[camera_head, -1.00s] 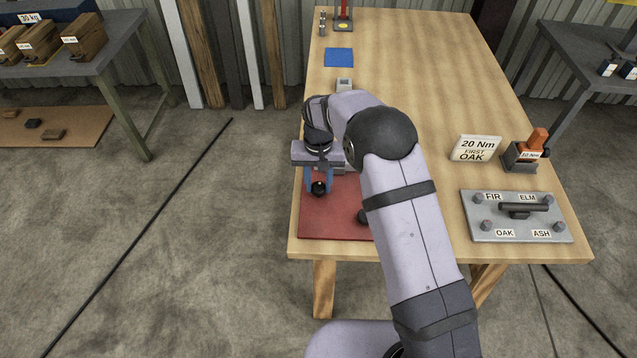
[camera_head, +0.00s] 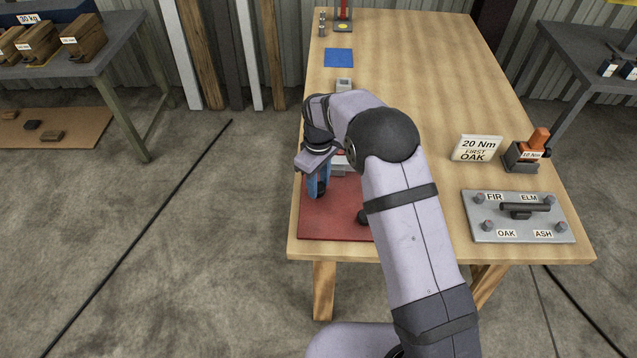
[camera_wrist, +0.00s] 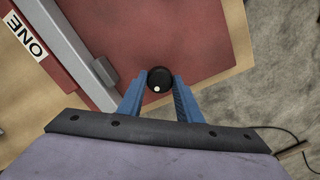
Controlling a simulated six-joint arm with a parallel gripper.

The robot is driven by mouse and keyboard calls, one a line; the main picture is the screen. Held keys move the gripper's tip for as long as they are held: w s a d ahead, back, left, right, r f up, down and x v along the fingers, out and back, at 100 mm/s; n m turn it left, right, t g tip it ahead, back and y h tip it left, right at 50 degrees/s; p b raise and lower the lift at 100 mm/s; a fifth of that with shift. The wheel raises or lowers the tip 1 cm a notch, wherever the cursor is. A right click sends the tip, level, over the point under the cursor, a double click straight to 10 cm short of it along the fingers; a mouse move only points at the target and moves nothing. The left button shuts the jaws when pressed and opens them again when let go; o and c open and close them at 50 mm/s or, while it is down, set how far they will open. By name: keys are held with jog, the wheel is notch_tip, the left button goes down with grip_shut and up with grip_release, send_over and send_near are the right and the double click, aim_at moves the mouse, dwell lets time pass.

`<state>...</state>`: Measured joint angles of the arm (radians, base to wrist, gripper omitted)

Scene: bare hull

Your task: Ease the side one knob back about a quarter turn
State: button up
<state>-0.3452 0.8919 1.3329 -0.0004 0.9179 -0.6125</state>
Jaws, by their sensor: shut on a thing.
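The side one knob (camera_wrist: 160,79) is round and black with a white dot near its lower edge in the wrist view. In the head view my gripper (camera_head: 318,188) is over the left part of the red plate (camera_head: 335,222). My fingers hide the knob there, and my arm hides part of the plate.
A dark knob (camera_head: 362,216) shows beside my arm on the plate. To the right are a grey plate with a black handle (camera_head: 490,232), a "20 Nm FIRST OAK" sign (camera_head: 475,149) and an orange tool (camera_head: 538,138). A blue square (camera_head: 339,57) lies further back.

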jog(key=n, duration=0.4)
jog(key=shift+w+n, duration=0.1)
jog(key=shift+n, duration=0.2)
jog(key=shift+r+n, duration=0.1)
jog(key=shift+n, duration=1.5)
jog(key=o, duration=1)
jog(key=shift+o, duration=0.2)
jog(key=shift+r+b, duration=1.15)
jog(key=shift+r, duration=2.5)
